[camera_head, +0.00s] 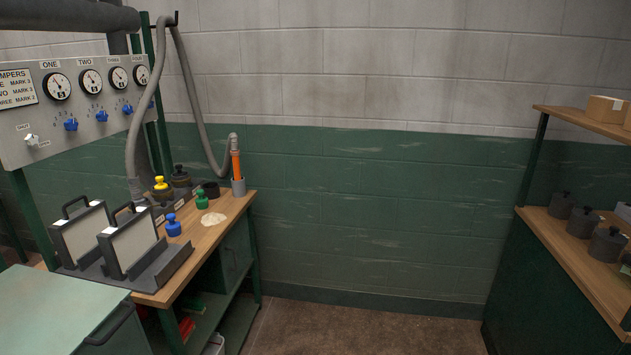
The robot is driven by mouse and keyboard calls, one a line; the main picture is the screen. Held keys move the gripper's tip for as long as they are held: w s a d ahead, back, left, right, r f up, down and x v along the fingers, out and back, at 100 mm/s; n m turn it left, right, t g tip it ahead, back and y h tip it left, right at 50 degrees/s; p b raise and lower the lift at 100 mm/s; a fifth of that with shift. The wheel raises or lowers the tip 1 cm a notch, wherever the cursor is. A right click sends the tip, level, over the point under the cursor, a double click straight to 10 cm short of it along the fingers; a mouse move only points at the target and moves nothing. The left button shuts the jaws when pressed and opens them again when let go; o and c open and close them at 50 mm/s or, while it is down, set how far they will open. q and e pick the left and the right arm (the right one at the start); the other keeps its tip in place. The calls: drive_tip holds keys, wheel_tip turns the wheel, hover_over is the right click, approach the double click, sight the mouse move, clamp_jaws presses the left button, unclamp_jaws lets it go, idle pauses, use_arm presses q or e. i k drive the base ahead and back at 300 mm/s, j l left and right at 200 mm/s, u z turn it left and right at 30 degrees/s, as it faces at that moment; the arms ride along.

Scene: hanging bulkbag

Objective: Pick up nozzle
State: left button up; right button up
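The nozzle (235,160) is orange and stands upright in a grey cup-like holder (238,187) at the back right corner of the wooden workbench (205,238). A grey hose (200,110) joins the nozzle's top and loops up to a hook near the gauge panel. Neither of my grippers shows in this view.
Blue (173,225), green (202,199) and yellow (161,188) knobbed pieces stand on the bench, with a pale powder patch (213,219). Two framed white panels (128,243) stand at its front left. A shelf (580,255) with dark containers stands right. Open floor (360,330) lies between.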

sight(235, 155)
drive_tip(key=i, duration=2.65)
drive_tip(key=i+u, duration=0.3)
drive_tip(key=i+l+u, duration=0.1)
drive_tip(key=u, duration=0.15)
drive_tip(key=i, duration=0.1)
